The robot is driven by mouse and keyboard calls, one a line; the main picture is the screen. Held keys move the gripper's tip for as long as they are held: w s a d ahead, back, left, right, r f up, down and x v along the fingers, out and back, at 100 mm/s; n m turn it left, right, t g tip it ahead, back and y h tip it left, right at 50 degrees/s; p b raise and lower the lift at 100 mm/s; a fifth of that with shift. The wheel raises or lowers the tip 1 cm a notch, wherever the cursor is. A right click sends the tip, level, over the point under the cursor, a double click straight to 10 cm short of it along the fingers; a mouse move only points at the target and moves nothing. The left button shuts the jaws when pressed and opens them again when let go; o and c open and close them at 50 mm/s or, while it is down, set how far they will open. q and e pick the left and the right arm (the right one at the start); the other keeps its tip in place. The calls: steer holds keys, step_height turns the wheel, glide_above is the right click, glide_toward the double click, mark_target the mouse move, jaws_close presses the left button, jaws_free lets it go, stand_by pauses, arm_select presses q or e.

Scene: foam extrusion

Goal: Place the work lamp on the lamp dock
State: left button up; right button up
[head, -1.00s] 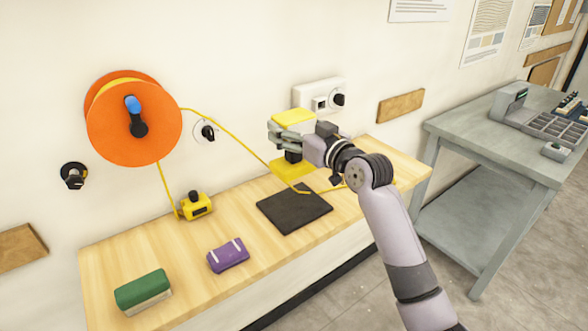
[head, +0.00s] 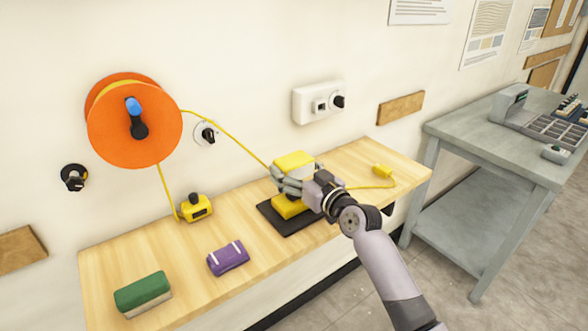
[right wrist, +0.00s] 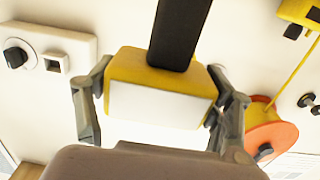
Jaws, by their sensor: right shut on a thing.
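The work lamp (head: 294,160) is yellow with a white face and a yellow base. My right gripper (head: 284,183) is shut on it around its middle. The lamp stands upright with its base over the lamp dock (head: 272,219), a flat black pad on the bench. I cannot tell whether the base touches the pad. In the right wrist view the lamp's yellow and white head (right wrist: 158,98) and black stem lie between the two fingers. My left gripper is not in view.
The wooden bench (head: 120,262) also holds a yellow device (head: 196,208), a purple pouch (head: 228,257) and a green and beige block (head: 143,294). A yellow cord runs from an orange reel (head: 110,135) on the wall past the lamp to a yellow plug (head: 382,171).

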steer(key=o, duration=1.6)
steer(key=shift+s+d, duration=0.1)
steer(key=b+v, duration=0.1)
steer(key=v, duration=1)
steer(key=shift+s+d, duration=0.2)
steer(key=shift+s, duration=0.15)
